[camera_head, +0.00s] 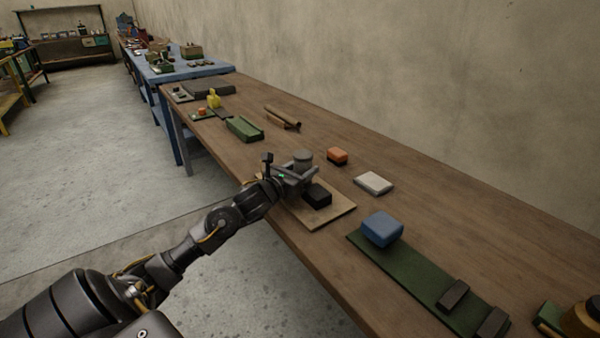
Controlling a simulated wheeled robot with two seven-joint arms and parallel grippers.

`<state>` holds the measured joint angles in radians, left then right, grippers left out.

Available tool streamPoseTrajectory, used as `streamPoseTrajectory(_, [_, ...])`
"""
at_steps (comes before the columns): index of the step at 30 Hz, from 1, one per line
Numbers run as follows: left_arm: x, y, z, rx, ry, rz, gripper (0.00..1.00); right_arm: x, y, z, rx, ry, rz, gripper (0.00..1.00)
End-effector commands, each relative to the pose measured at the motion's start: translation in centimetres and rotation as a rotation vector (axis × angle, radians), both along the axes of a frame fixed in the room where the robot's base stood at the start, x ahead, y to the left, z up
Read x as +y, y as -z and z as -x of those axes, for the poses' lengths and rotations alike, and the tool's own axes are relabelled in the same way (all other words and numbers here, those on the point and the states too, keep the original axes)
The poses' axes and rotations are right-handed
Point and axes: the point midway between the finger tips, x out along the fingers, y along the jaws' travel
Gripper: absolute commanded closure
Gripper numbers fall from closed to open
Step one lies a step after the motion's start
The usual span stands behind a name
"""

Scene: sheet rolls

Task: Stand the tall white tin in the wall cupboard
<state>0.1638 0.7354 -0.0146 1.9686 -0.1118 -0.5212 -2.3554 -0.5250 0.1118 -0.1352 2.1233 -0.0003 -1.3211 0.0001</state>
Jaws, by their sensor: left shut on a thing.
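My left gripper (296,178) is over a thin tan board (335,212) on the long wooden bench. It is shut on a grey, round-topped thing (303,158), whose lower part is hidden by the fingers. I cannot tell whether that thing touches the board. A black block (317,196) sits on the board just in front of the gripper. I see no tall white tin that I can make out, and no wall cupboard. My right gripper is not in view.
An orange block (337,156), a pale flat block (373,183) and a blue block (382,229) on a green mat (420,279) lie to the right. A green tray (244,129) and brown rolls (283,117) lie farther back. The bare wall runs behind the bench.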

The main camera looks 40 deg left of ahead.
Motion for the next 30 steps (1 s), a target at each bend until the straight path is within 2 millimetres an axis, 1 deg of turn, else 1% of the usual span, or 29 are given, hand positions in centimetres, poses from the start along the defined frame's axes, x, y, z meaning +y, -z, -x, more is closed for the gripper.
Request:
streamPoseTrajectory(1, [0.07,0.65,0.0,-0.002,-0.002,0.003,0.83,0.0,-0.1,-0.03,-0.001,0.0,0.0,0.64])
streamPoseTrajectory(3, [0.1,1.07,0.02,-0.003,-0.003,0.002,0.83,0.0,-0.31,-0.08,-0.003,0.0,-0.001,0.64])
streamPoseTrajectory(15, [0.07,1.31,0.02,-0.004,-0.001,-0.001,0.83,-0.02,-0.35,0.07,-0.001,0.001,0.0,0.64])
streamPoseTrajectory(16, [0.06,1.35,0.02,-0.001,-0.001,-0.001,0.46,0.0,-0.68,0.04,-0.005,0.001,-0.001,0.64])
streamPoseTrajectory(20, [0.05,1.32,0.01,-0.001,-0.001,-0.001,0.3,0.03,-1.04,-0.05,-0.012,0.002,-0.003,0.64])
streamPoseTrajectory(30, [0.03,1.16,0.01,-0.001,-0.001,-0.001,0.29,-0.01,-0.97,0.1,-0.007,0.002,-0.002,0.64])
